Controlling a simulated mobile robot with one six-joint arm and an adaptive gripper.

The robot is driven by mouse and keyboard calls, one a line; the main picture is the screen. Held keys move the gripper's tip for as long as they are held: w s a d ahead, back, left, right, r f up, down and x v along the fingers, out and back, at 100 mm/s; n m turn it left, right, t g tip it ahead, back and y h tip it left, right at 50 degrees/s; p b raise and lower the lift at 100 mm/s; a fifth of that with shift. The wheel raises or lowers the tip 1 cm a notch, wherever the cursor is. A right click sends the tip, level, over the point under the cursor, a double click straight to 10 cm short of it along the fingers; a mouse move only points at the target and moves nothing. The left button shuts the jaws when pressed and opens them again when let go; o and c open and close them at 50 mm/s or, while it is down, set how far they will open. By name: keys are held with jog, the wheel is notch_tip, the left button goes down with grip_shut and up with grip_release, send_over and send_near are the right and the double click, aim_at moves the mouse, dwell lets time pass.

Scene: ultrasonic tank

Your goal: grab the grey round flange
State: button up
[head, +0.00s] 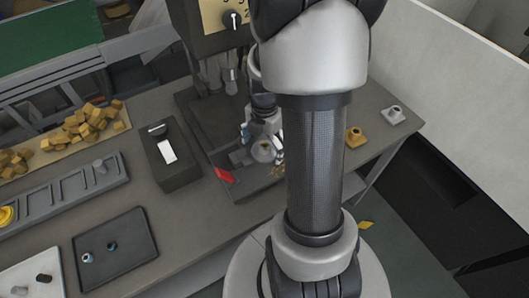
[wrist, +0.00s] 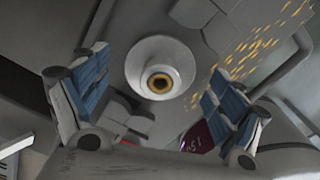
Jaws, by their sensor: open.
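The grey round flange (wrist: 141,61) is in the wrist view, a pale disc with a raised hub and a dark, yellow-rimmed hole. It lies between and a little beyond the blue-padded fingers of my gripper (wrist: 155,100), with clear gaps on both sides. My gripper is open and empty. In the head view my gripper (head: 262,134) is low over a tray-like area under the machine. A pale round part (head: 264,152) just below its fingers there looks like the same flange, partly hidden.
A yellow part (head: 354,137) and a grey square-based part (head: 393,115) stand on the table at right. A red piece (head: 224,175) lies near my gripper. A dark box (head: 172,153) with a white label, a slotted rack and a black tray (head: 130,258) are at left.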

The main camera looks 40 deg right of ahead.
jog(key=shift+c, duration=0.4)
jog(key=c, duration=1.2)
